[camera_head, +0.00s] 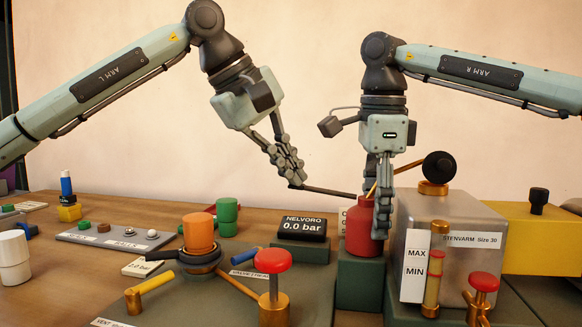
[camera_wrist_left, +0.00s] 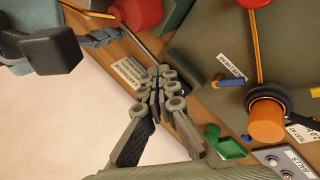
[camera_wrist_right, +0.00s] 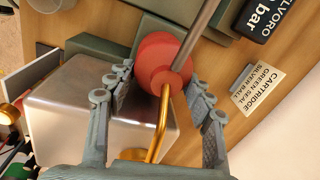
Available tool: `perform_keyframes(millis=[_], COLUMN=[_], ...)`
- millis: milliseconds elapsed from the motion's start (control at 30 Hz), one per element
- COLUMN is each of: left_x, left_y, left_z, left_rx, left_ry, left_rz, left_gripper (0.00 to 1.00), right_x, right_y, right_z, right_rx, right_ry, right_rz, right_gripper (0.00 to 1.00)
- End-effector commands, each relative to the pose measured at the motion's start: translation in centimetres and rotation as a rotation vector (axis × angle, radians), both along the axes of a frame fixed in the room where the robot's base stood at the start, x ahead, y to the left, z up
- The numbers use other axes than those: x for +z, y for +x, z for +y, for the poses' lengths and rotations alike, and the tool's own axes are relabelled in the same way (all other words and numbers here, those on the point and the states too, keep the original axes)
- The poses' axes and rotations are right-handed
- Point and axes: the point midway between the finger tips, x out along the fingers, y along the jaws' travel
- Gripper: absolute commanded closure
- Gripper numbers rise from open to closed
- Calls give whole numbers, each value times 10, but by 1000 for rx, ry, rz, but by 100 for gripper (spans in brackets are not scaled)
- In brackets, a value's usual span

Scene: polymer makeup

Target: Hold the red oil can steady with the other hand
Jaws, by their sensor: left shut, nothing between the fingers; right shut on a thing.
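The red oil can (camera_head: 361,232) stands upright on a dark green block (camera_head: 360,278), with a brass spout rising from its top. My right gripper (camera_head: 380,205) points down and is shut on the can; in the right wrist view its fingers (camera_wrist_right: 163,88) lie on either side of the red can (camera_wrist_right: 163,58). A thin dark rod (camera_head: 330,191) reaches left from the can's top. My left gripper (camera_head: 296,180) is shut with its tips at the rod's far end. In the left wrist view its fingers (camera_wrist_left: 164,85) meet near the rod; whether they touch it is unclear.
A steel box (camera_head: 465,225) with a black-knobbed lever stands right of the can. A NELVORO display (camera_head: 303,227) sits to its left. In front, red-topped brass valves (camera_head: 273,285) and an orange cylinder (camera_head: 199,233) crowd the bench. The space above is open.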

Motion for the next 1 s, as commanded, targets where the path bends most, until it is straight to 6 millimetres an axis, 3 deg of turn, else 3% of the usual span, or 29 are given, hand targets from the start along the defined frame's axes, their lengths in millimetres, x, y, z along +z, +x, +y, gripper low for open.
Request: perform_keyframes(millis=[600,1000], left_x=[61,66], left_y=[0,0], left_z=[0,0], left_rx=[1,1], left_ry=[0,1], left_rz=[0,-1], left_gripper=[100,100], right_x=[-1,-1], right_y=[0,0], right_z=[0,0], right_rx=[-1,-1], right_ry=[-1,-1], right_rz=[1,1], right_gripper=[85,85])
